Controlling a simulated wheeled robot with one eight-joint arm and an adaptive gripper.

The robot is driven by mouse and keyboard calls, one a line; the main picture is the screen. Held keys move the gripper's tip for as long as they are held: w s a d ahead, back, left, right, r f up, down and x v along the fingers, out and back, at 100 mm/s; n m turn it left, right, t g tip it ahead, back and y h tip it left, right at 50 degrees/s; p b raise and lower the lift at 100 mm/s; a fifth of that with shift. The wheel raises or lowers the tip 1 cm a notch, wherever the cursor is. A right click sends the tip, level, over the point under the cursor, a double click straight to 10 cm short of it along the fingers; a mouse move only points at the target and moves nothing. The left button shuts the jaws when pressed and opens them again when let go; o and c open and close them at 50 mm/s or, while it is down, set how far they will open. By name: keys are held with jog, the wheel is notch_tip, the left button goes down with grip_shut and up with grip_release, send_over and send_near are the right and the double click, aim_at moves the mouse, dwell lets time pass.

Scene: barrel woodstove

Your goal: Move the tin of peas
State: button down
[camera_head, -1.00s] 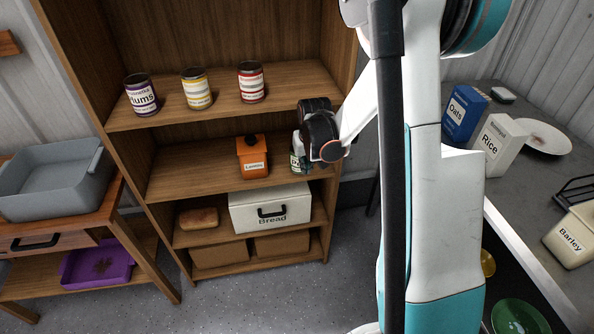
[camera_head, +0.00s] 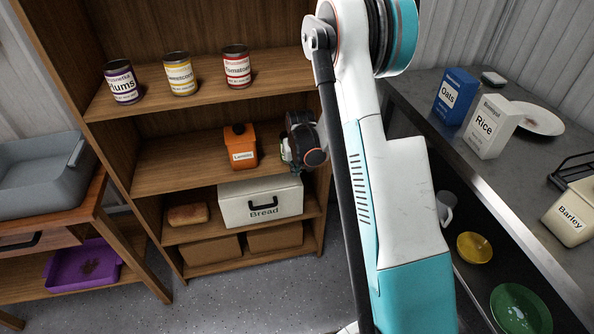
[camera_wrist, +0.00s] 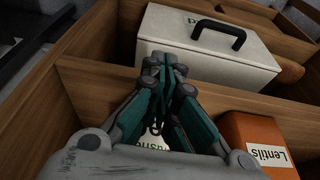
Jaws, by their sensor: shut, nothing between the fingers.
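The tin of peas is mostly hidden by my gripper. A white and green label with partly covered lettering, likely the tin's (camera_wrist: 158,144), shows below my fingers in the wrist view. In the head view my gripper (camera_head: 290,153) is at the right end of the middle shelf, right of the orange Lentils box (camera_head: 240,147). In the wrist view my gripper (camera_wrist: 168,75) has its fingers together and empty, above and in front of the label. I cannot tell whether they touch the tin.
The shelf unit's right side panel is close to my gripper. Plums (camera_head: 122,83), sweetcorn (camera_head: 180,75) and tomato (camera_head: 236,67) tins stand on the upper shelf. A white Bread box (camera_head: 260,200) sits below. The middle shelf's left half is clear.

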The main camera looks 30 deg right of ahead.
jog(key=shift+w+d+r, duration=0.1)
jog(key=shift+w+d, duration=0.05)
jog(key=shift+w, duration=0.35)
jog(key=shift+w+d, duration=0.15)
jog(key=shift+w, duration=0.3)
jog(key=w, duration=0.1)
jog(key=w+d, duration=0.1)
jog(key=w, duration=0.1)
jog(key=shift+w, duration=0.3)
